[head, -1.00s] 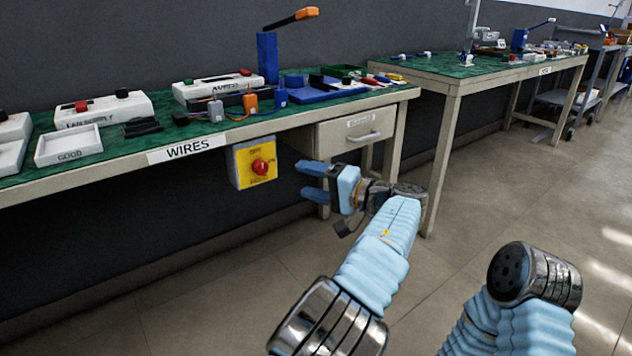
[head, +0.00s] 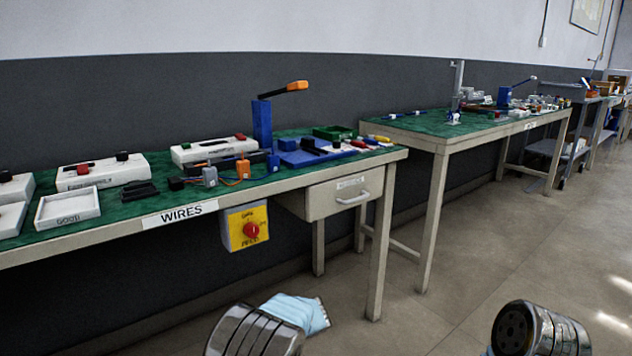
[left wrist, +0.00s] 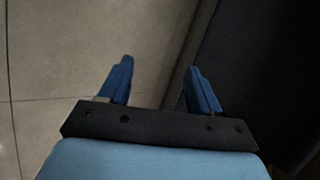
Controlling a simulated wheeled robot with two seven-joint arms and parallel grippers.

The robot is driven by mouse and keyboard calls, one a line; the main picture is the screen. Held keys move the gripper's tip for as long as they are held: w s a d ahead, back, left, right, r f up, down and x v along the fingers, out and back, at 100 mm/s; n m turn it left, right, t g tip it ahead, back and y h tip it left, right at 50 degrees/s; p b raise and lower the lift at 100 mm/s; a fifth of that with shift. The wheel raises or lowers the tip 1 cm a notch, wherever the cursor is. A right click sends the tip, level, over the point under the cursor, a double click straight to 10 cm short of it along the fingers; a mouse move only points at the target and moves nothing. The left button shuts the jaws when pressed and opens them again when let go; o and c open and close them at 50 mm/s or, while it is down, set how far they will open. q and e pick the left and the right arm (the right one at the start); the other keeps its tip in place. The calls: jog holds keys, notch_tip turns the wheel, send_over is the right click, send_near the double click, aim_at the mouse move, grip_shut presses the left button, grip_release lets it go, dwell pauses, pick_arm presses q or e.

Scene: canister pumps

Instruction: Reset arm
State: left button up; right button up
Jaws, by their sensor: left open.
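My left gripper (left wrist: 158,84) shows in the left wrist view with its two blue fingers apart and nothing between them. Below the fingers are bare floor and a dark wall strip. In the head view only part of my left arm (head: 265,325) shows at the bottom, in a light blue sleeve with a metal joint; its gripper is out of sight there. My right arm (head: 540,330) shows as a metal joint at the bottom right; its gripper is not in view.
The WIRES workbench (head: 120,231) runs along the left, bearing several parts, with a yellow switch box (head: 245,227) and a drawer (head: 338,197) on its front. A second bench (head: 470,140) stands beyond. The floor (head: 450,270) at right is clear.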

pick_arm(q)
jog(key=s+a+f+n+g+h+p, duration=0.1)
jog(key=s+f+g+h, duration=0.1)
jog(key=s+f, duration=0.35)
jog(key=s+a+f+g+h+p, duration=0.1)
jog(key=s+f+h, duration=0.2)
jog(key=s+f, duration=0.25)
jog(key=s+d+n+h+p, duration=0.2)
jog(key=s+n+h, duration=0.1)
jog(key=s, duration=0.7)
jog(key=s+d+n+h+p, duration=0.2)
jog(key=s+n+h, duration=0.2)
jog(key=s, duration=0.6)
jog(key=shift+s+n, duration=0.15)
jog(key=shift+n, duration=0.45)
jog(key=shift+d, duration=0.1)
